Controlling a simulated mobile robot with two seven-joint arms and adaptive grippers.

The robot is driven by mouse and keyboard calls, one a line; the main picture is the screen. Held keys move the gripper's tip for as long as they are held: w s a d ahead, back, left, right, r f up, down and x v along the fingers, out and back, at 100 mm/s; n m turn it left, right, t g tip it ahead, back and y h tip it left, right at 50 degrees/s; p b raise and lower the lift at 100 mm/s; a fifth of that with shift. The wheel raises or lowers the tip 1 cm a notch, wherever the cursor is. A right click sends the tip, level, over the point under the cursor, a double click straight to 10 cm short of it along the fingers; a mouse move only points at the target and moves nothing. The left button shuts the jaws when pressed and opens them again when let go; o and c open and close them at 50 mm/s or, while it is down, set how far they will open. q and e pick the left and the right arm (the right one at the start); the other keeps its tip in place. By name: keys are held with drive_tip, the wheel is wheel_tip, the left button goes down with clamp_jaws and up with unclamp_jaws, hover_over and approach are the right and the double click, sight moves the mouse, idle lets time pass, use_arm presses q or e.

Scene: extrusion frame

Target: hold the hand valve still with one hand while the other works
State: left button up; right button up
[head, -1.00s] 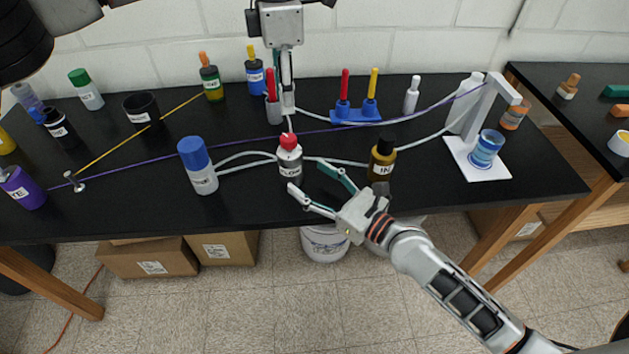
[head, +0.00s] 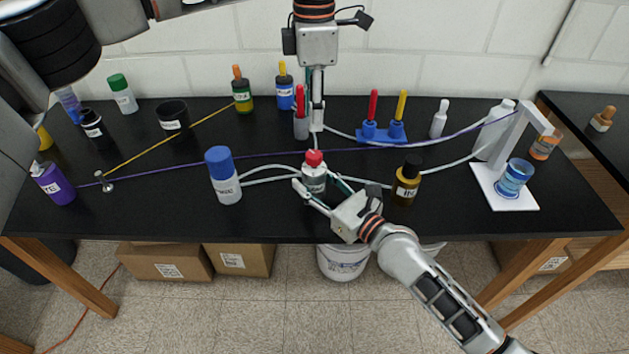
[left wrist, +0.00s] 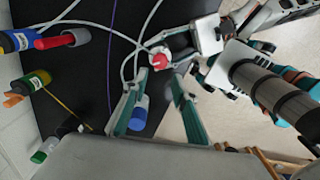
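The hand valve (head: 314,180) is a small white bottle-like body with a red top, upright on the black bench, with pale tubes at its sides. It also shows in the left wrist view (left wrist: 160,58). My right gripper (head: 315,184) is low at the valve, its fingers on either side of it and apart; finger contact is hard to make out. My left gripper (head: 317,128) points down above and behind the valve, edge-on in the head view. In the left wrist view its teal fingers (left wrist: 157,75) are apart with nothing held, the valve just beyond their tips.
A blue-capped bottle (head: 223,178) stands left of the valve and a dark-capped amber bottle (head: 407,184) right of it. A blue stand (head: 383,133) with red and yellow handles is behind. A white stand (head: 507,190) is at right. Purple and yellow cords cross the bench.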

drive_tip(key=c, duration=0.6)
use_arm(q)
drive_tip(key=o, duration=0.4)
use_arm(e)
drive_tip(key=shift+o, duration=0.2)
use_arm(q)
drive_tip(key=s+d+f+n+g+h, duration=0.1)
drive_tip(key=s+d+f+n+h, duration=0.2)
drive_tip(key=s+d+f+n, duration=0.15)
drive_tip(key=n+t+h, duration=0.7)
drive_tip(key=n+h, duration=0.2)
drive_tip(key=n, duration=2.6)
approach(310, 155)
drive_tip(key=x, duration=1.1)
